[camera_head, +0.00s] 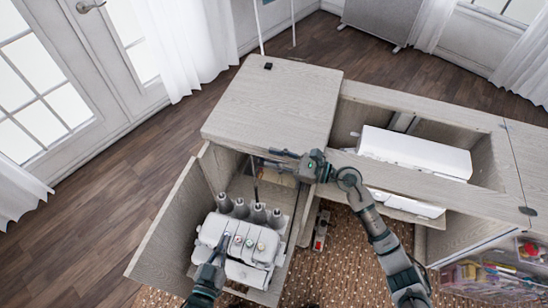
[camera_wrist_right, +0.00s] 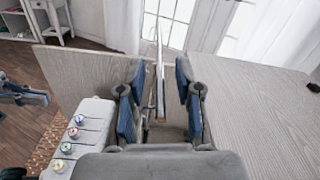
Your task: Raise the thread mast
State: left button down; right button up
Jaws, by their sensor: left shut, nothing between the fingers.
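A white serger (camera_head: 245,240) with several grey spool cones (camera_head: 240,208) stands on the pulled-out shelf of the cabinet's left bay. A thin dark upright rod (camera_head: 255,183), which looks like the thread mast, rises behind the cones. My right gripper (camera_head: 268,158) reaches left across the bay near the top of this rod. In the right wrist view its blue-padded fingers (camera_wrist_right: 158,105) are open, with a thin upright mast (camera_wrist_right: 160,75) between them and gaps on both sides. My left gripper (camera_head: 222,248) is shut and empty, at the serger's front; its tips are hard to see.
The cabinet top (camera_head: 275,105) lies just behind my right gripper. An open door (camera_head: 172,230) stands left of the serger. A white sewing machine (camera_head: 415,152) sits in the opening at right. Plastic bins (camera_head: 495,275) are at lower right.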

jog(key=v, duration=1.1)
jog(key=shift+d, duration=0.35)
jog(key=shift+s, duration=0.1)
